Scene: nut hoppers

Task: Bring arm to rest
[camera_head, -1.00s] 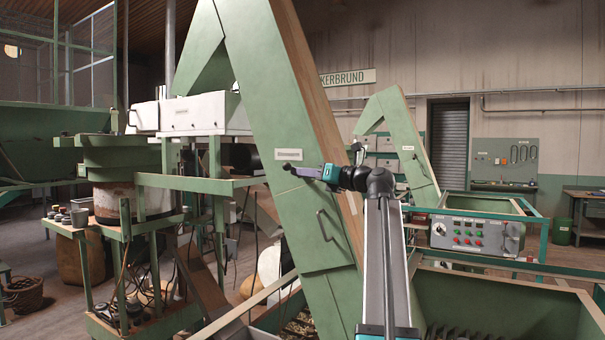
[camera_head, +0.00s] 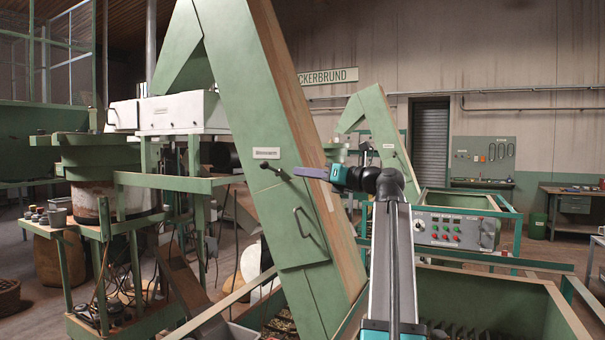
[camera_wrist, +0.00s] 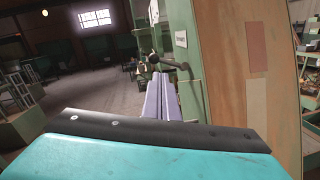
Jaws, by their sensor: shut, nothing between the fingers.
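My arm stands raised in the middle of the head view, its forearm bent over to the left at the top. My gripper (camera_head: 300,172) points left and shows purple fingers shut together with nothing between them. It is in front of the green elevator (camera_head: 285,180), near its black handle (camera_head: 276,171); whether it touches the panel I cannot tell. In the wrist view my gripper (camera_wrist: 160,95) points away along the elevator's green side, with the handle (camera_wrist: 174,64) just past the fingertips.
A hopper (camera_head: 490,285) with dark pieces inside stands in front at the right. A control box (camera_head: 455,229) with buttons is behind it. A green stand with pots (camera_head: 57,213) is at the left. The elevator's wooden edge (camera_wrist: 235,70) rises close at the right in the wrist view.

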